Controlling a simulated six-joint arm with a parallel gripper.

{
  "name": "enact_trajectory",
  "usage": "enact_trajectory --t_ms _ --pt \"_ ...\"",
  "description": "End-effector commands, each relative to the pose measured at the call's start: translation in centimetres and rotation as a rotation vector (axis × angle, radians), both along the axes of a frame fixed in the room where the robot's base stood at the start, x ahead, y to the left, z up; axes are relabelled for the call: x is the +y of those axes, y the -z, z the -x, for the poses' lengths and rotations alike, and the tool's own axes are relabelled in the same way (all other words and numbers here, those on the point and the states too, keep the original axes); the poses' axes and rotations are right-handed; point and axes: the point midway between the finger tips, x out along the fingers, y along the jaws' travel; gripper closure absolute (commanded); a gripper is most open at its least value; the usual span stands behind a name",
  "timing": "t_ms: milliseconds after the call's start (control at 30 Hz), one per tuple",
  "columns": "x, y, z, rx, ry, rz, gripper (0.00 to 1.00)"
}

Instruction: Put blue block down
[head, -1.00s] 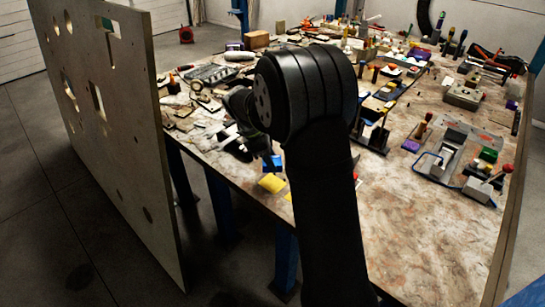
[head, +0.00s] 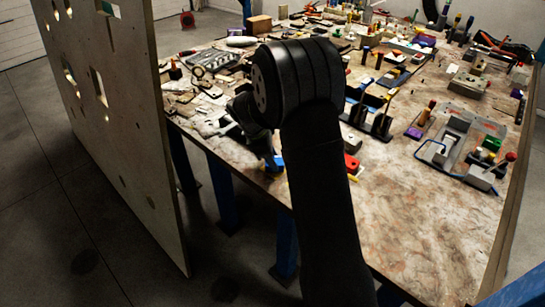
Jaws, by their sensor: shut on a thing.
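The small blue block (head: 278,162) shows near the table's front-left edge, just left of my arm. My gripper (head: 271,158) points down from my dark wrist and is shut on the blue block. The fingers are dark and small, and part of the block is hidden. I cannot tell whether the block touches anything beneath it. The yellow block seen earlier is not clearly visible now.
The stone-patterned table (head: 400,225) is bare at the front right. A red block (head: 351,163) lies right of my arm. A purple block (head: 413,133) and a grey fixture (head: 455,150) stand farther right. A holed upright board (head: 125,140) stands left of the table.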

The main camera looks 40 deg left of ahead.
Motion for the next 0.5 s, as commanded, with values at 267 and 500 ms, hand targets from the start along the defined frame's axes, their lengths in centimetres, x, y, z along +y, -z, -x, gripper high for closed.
enact_trajectory --t_ms 267,500 --pt "0.01 0.2 0.0 0.0 0.0 0.0 0.84" --pt "0.0 0.69 0.0 0.001 0.0 0.001 0.84"
